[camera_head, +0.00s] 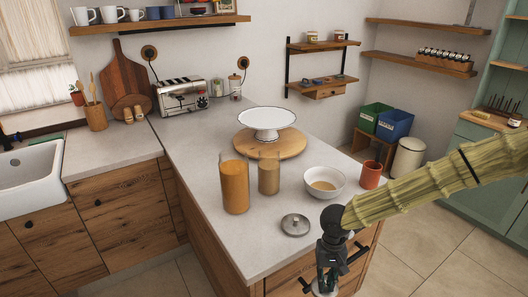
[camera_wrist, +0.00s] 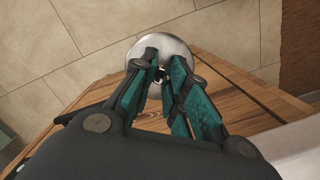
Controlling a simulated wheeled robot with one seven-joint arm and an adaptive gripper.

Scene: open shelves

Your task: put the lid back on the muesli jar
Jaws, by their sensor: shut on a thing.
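Two clear, lidless jars stand on the counter. The taller one (camera_head: 235,187) is filled with something orange, the smaller one (camera_head: 268,175) with something beige. I cannot tell for sure which holds muesli. A round metal lid with a knob (camera_head: 295,225) lies on the counter in front of them. My gripper (camera_head: 326,284) hangs past the counter's front edge, right of and nearer than that lid. In the wrist view my gripper (camera_wrist: 161,76) is shut on the knob of another round silvery lid (camera_wrist: 160,45). This held lid is mostly hidden in the head view.
A bowl (camera_head: 324,183) and a red-orange cup (camera_head: 371,175) stand right of the jars. A white cake stand (camera_head: 267,121) on a round board (camera_head: 270,145) is behind them. Bare counter (camera_head: 190,150) lies left of the jars. Wooden drawer fronts (camera_wrist: 215,95) are below the held lid's height.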

